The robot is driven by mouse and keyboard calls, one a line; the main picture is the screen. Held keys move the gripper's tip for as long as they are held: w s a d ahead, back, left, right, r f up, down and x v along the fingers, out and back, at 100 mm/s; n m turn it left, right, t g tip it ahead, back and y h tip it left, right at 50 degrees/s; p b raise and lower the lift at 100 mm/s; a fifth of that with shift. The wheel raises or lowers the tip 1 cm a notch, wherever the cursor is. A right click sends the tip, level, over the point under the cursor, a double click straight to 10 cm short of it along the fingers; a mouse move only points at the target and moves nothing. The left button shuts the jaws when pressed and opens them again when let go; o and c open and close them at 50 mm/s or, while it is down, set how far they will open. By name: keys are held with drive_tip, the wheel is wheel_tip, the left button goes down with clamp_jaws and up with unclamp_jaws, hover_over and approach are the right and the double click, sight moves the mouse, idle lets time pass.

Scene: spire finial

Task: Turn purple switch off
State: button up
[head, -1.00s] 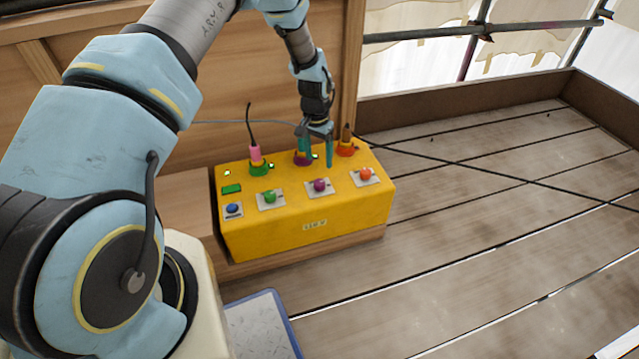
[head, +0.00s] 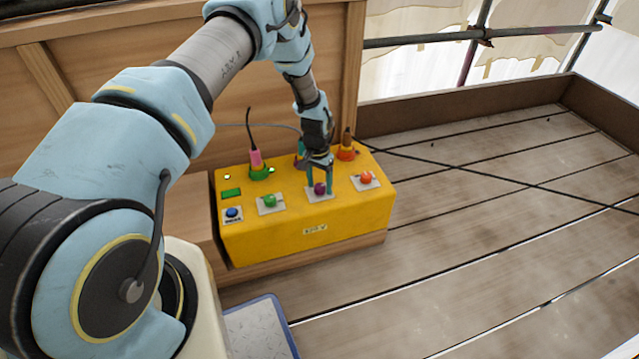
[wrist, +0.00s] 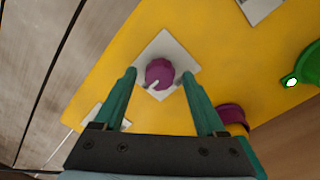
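The purple switch (head: 319,188) is a round knob on a white square plate on the front part of the yellow box (head: 275,232). In the wrist view the purple switch (wrist: 159,74) shows a pale mark at its lower left edge. My gripper (head: 319,186) is over it with fingers spread. In the wrist view my open gripper (wrist: 158,78) has one teal finger on each side of the knob, with gaps visible; I cannot tell whether they reach its height. The purple socket (wrist: 232,115) is partly hidden behind a finger.
A green knob (head: 269,200) and a red-orange knob (head: 366,177) flank the purple one. A blue button (head: 232,212) is at the left. An orange socket (head: 347,152) stands at the back right. A black cable (head: 470,171) crosses the planks.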

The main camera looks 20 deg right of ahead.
clamp_jaws()
idle(0.3)
drive_tip(key=shift+n, duration=0.4)
drive_tip(key=n, duration=0.3)
drive_tip(key=shift+n, duration=0.4)
drive_tip(key=n, duration=0.9)
drive_tip(key=shift+s+t, duration=0.1)
drive_tip(key=shift+t, duration=0.3)
drive_tip(key=n, duration=0.4)
drive_tip(key=shift+n, duration=0.3)
